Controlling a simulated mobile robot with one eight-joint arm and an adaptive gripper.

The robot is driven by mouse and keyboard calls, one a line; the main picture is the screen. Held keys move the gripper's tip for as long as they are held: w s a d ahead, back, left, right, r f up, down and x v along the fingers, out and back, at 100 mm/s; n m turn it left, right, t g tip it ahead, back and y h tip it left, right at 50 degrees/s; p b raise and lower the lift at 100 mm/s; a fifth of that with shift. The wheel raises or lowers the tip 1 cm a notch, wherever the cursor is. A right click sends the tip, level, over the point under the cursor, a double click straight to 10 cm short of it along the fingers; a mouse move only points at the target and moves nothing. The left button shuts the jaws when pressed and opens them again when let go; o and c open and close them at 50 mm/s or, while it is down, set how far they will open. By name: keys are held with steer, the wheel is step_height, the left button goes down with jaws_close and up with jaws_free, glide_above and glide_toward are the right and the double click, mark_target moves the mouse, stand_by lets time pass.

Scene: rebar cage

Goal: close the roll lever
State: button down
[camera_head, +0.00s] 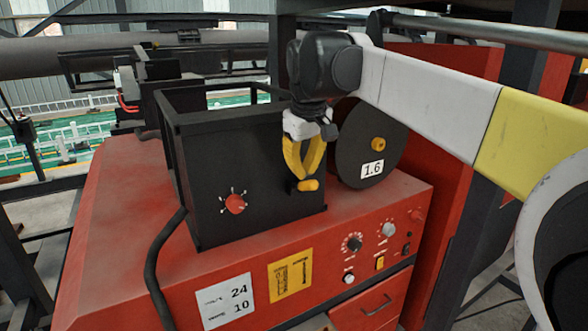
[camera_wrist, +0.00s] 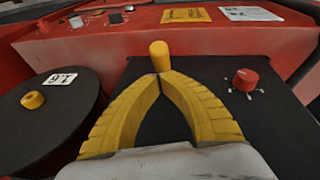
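The roll lever is a short yellow handle (camera_head: 308,185) low on the front of the black box, near its right edge. In the wrist view its yellow rounded end (camera_wrist: 159,54) shows just beyond my fingertips. My gripper (camera_head: 301,177) points down in front of the box, just above the lever. In the wrist view the yellow fingers (camera_wrist: 160,76) curve together and their tips meet, with nothing seen between them. The tips are at or very near the lever; I cannot tell if they touch it.
A red knob (camera_head: 235,204) is on the box (camera_head: 262,160) left of the lever. A black reel (camera_head: 352,150) marked 1.6 stands close at right. The red machine (camera_head: 150,268) below carries knobs and labels. A black cable (camera_head: 156,262) hangs at left.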

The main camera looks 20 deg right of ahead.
steer(key=shift+s+d+f+t+b, duration=0.15)
steer(key=shift+s+f+t+b, duration=0.35)
steer(key=shift+t+b, duration=0.4)
steer(key=shift+s, duration=0.1)
steer(key=f+t+b, duration=0.1)
steer(key=s+f+t+y+b, duration=0.1)
steer(key=t+b, duration=0.1)
steer(key=s+f+t+b, duration=0.1)
steer(key=t+b, duration=0.1)
steer(key=shift+d+f+m+y, duration=0.2)
steer(key=shift+d+m+y, duration=0.1)
steer(key=shift+d, duration=0.05)
steer(key=shift+s+f+t+b, duration=0.15)
steer(key=shift+f+t+b, duration=0.75)
steer(key=shift+f+b, duration=0.35)
steer(key=shift+f, duration=0.15)
